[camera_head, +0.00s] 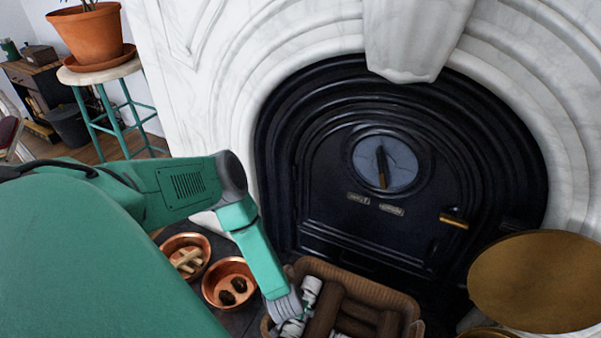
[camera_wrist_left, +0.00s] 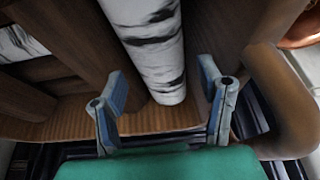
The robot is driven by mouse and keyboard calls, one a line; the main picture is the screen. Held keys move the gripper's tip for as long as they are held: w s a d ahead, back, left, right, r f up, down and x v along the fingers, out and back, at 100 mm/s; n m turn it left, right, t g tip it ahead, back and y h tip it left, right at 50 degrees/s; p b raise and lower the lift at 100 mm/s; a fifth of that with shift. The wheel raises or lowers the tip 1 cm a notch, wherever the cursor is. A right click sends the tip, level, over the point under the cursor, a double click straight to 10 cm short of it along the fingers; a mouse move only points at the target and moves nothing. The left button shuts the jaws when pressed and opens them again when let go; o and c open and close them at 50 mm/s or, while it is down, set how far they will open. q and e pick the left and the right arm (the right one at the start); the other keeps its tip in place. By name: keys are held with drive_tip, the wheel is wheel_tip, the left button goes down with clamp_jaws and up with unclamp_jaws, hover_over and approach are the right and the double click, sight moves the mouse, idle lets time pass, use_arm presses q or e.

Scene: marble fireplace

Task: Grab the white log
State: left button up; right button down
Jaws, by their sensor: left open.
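A white log (camera_wrist_left: 152,45) with dark bark marks lies among brown logs (camera_wrist_left: 70,30) in a wicker basket (camera_head: 378,287). In the wrist view it runs between the two fingers of my left gripper (camera_wrist_left: 162,88), which is open around its end. I cannot tell whether the fingers touch it. In the head view my left gripper (camera_head: 284,310) reaches down over the basket's left side, with white log pieces (camera_head: 311,287) showing beside it. Part of another white log (camera_wrist_left: 20,44) shows at the left of the wrist view. My right gripper is not in view.
Two copper bowls (camera_head: 229,259) with small items stand left of the basket. A closed black fireplace door (camera_head: 340,215) in white marble (camera_head: 225,70) stands behind. A round brass surface (camera_head: 535,280) is at the right. A potted plant (camera_head: 92,35) on a stool is at the far left.

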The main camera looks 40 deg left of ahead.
use_arm(q)
drive_tip(key=b+x, duration=0.3)
drive_tip(key=x, duration=0.1)
drive_tip(key=shift+w+d+f, duration=0.1)
drive_tip(key=shift+f, duration=0.3)
drive_tip(key=shift+w+a, duration=0.1)
drive_tip(key=shift+a, duration=0.15)
drive_tip(key=shift+c, duration=0.7)
drive_tip(key=c, duration=0.7)
drive_tip(key=shift+d+r, duration=0.1)
drive_tip(key=c, duration=0.4)
drive_tip(key=shift+d, duration=0.1)
